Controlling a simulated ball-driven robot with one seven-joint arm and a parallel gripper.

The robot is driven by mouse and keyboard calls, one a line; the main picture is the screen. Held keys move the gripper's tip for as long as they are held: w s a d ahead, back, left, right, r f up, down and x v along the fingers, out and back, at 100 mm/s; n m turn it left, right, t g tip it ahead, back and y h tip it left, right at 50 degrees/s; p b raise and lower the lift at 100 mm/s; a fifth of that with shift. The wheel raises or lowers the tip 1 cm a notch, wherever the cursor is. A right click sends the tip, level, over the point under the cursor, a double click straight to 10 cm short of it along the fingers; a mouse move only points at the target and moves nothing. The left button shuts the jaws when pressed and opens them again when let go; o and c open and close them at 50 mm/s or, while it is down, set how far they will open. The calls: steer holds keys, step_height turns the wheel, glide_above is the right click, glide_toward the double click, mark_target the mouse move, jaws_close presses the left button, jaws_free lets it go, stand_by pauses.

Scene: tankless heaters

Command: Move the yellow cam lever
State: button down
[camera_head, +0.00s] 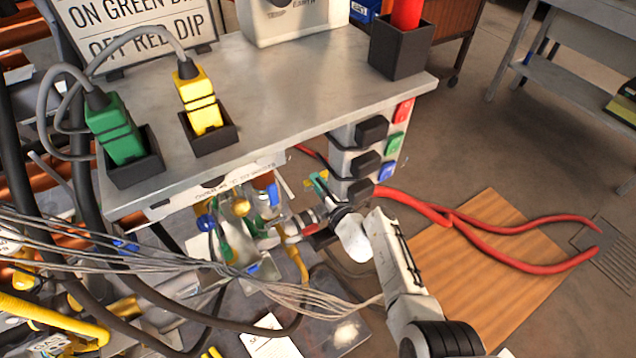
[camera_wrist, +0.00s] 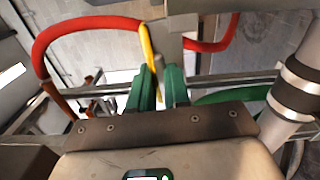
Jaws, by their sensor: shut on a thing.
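My gripper (camera_wrist: 161,76) has two green fingers, close together in the wrist view. A thin yellow lever (camera_wrist: 149,47) runs down to the fingertips, and my gripper is shut on it. In the head view my gripper (camera_head: 319,186) is beside the pipework under the grey table, at the end of my white arm. I cannot clearly pick out the held lever there.
A grey table (camera_head: 290,90) overhangs the pipework; green (camera_head: 117,130) and yellow (camera_head: 198,98) plugs stand on it in black holders. Grey wires (camera_head: 190,260) cross in front. Red hoses (camera_head: 520,229) lie on the right, over a wooden board (camera_head: 490,275). A red hose (camera_wrist: 90,25) arches near the lever.

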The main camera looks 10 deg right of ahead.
steer(key=c, duration=1.4)
jaws_free()
steer(key=shift+o, duration=0.2)
steer(key=p+v, duration=0.5)
steer(key=v, duration=0.5)
steer(key=shift+s+d, duration=0.15)
steer(key=shift+s, duration=0.2)
